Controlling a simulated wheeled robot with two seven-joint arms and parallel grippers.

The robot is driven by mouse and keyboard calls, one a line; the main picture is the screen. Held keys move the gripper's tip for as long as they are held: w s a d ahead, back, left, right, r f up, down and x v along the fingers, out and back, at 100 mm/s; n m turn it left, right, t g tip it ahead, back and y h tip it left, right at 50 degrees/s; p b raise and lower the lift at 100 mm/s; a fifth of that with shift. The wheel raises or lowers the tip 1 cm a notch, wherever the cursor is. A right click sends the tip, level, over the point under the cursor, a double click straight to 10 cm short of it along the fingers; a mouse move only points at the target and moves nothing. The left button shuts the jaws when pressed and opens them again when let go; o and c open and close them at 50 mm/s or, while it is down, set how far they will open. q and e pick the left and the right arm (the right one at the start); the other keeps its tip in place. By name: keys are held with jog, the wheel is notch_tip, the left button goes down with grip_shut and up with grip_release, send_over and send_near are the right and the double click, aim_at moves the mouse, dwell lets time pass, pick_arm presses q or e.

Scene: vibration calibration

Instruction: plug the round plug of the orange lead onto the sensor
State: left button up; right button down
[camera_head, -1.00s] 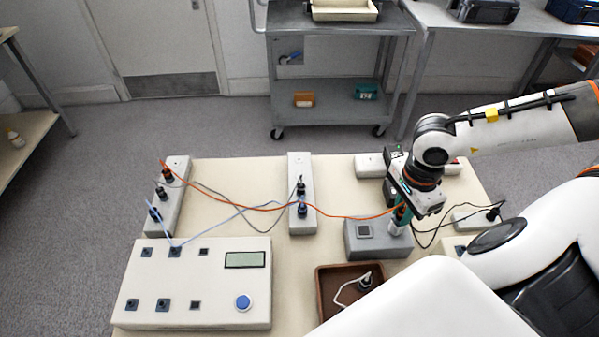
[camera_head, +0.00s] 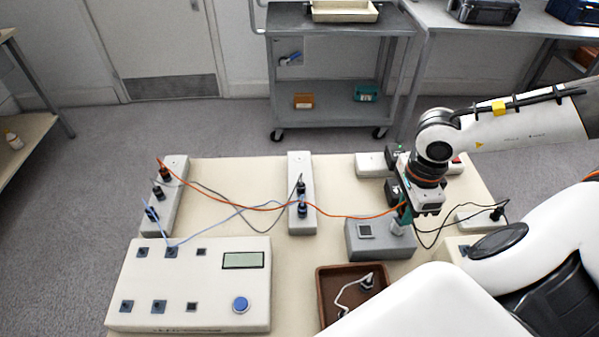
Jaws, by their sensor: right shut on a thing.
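My right gripper (camera_head: 404,212) points down over the right end of the grey block (camera_head: 378,244), which has a dark square on its top. It is shut on the end of the orange lead (camera_head: 346,216); its fingers hide the round plug. Below the fingers a pale metallic cylinder, seemingly the sensor (camera_head: 399,228), stands on the block. I cannot tell whether plug and sensor touch. The orange lead runs left past the middle grey strip to the left strip. My left gripper is not in view.
A white box with a display (camera_head: 188,282) fills the front left. A brown tray (camera_head: 322,300) with a white lead stands in front of the block. Grey strips (camera_head: 303,165) (camera_head: 177,165) carry dark plugs and crossing leads. Free table lies between the strips and the block.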

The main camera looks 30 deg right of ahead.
jog(key=shift+m, duration=0.3)
jog(key=c, duration=1.2)
grip_release()
jog(key=shift+r, duration=0.1)
jog(key=shift+r+p, duration=1.7)
jog(key=shift+r, duration=0.7)
notch_tip(320, 180, up, 12)
jog(key=shift+p, duration=0.4)
